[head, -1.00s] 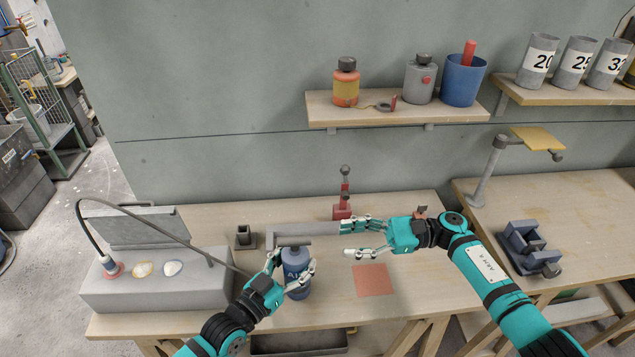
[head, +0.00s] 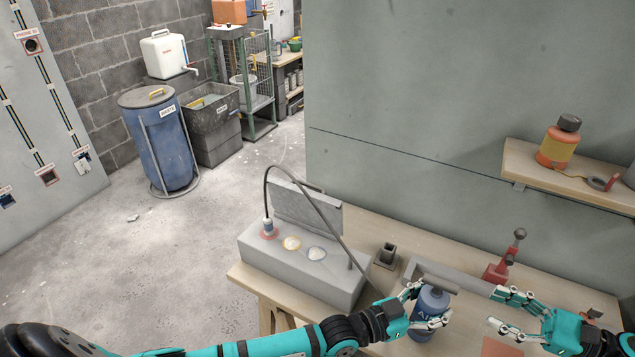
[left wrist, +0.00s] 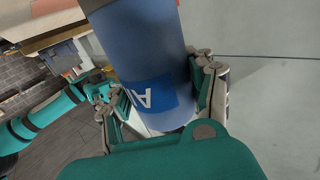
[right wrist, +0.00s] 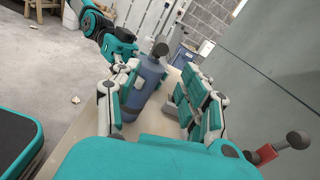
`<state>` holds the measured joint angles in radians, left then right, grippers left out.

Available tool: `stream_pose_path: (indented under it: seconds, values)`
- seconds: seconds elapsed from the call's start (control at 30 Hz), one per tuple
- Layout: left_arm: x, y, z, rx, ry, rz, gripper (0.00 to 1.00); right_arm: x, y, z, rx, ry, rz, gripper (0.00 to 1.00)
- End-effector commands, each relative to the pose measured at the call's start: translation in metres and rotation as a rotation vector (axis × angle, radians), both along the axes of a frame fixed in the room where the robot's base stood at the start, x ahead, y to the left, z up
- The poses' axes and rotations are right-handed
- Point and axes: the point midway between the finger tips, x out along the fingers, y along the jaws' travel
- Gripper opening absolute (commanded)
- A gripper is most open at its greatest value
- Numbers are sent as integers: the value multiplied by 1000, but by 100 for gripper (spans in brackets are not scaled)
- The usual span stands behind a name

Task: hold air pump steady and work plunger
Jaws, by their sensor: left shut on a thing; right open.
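The air pump (head: 430,316) is a blue cylinder with a pale label and a grey T-shaped plunger handle (head: 437,283) on top. It stands upright on the workbench. My left gripper (head: 430,307) is shut around its body; the left wrist view shows the blue body (left wrist: 145,50) between the fingers. My right gripper (head: 496,309) is open and empty, just right of the pump and apart from it. In the right wrist view the pump (right wrist: 147,88) shows beyond the open fingers. The plunger rod is hard to make out.
A grey box (head: 300,272) with a raised lid and a curved hose sits left of the pump. A small dark square holder (head: 387,255) and a red stand with a grey knob (head: 502,262) are behind. A wall shelf (head: 560,182) holds an orange canister (head: 558,145).

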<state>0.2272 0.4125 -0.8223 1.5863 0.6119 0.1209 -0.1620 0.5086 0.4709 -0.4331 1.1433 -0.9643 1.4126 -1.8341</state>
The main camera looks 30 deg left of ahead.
Motion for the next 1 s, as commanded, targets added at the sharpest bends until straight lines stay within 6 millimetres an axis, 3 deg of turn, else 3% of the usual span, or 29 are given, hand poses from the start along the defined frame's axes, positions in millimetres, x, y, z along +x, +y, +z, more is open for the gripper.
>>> stream_pose_path:
  seconds: [0.17,0.27,0.43,1.0]
  values:
    - [0,0,0,0,0,0,8,0,-1,1,0,0,0,44]
    - [0,0,0,0,0,0,8,-2,-10,11,5,-4,0,44]
    - [0,0,0,0,0,0,8,-2,-1,11,8,-3,3,44]
    - [0,0,0,0,0,0,8,-1,98,11,7,-3,1,44]
